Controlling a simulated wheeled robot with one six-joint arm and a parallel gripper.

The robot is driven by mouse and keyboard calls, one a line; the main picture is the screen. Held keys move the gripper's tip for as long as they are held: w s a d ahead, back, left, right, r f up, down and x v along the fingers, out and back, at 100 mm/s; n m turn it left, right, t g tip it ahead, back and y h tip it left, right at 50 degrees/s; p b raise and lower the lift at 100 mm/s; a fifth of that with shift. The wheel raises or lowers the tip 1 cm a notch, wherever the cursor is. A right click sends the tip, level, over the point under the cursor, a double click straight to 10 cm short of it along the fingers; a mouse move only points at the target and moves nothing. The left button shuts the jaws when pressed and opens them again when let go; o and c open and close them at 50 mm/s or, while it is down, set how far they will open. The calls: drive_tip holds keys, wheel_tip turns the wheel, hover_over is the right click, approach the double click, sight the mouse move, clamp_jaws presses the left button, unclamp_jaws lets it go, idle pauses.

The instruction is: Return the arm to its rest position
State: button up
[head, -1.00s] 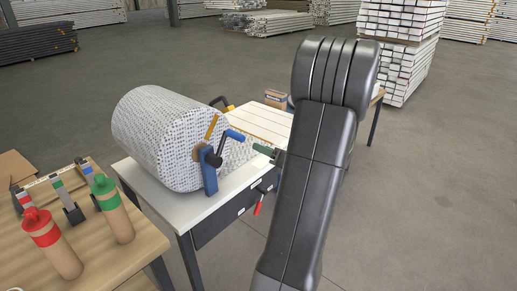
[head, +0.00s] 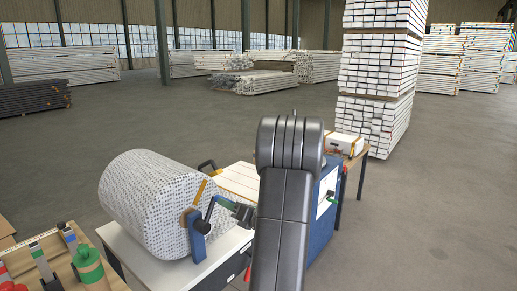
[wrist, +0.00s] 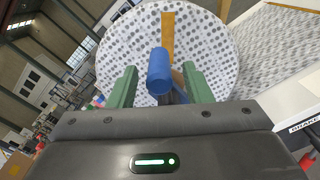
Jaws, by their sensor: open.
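My gripper (head: 240,212) is partly hidden behind my dark arm in the head view, close to the right of the crank on a large patterned roll (head: 150,200). In the wrist view my gripper (wrist: 160,68) has its two green fingers apart. The crank's blue handle (wrist: 159,75) lies between them in the picture, with visible gaps on both sides. Whether it lies in depth between the fingertips or beyond them, I cannot tell. A blue bracket (head: 197,232) stands at the roll's end. My arm rises in the middle of the head view and bends at the top.
The roll lies on a white-topped table (head: 145,268). A wooden bench with green-topped (head: 88,265) and red-topped bottles is at lower left. A blue cabinet (head: 325,225) and a white box (head: 345,144) are right of my arm. Open floor (head: 440,220) lies at right.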

sight(215, 198)
drive_tip(key=x, duration=0.4)
drive_tip(key=shift+p, duration=0.3)
drive_tip(key=shift+s, duration=0.1)
drive_tip(key=shift+s+r, duration=0.1)
drive_tip(key=shift+r, duration=0.05)
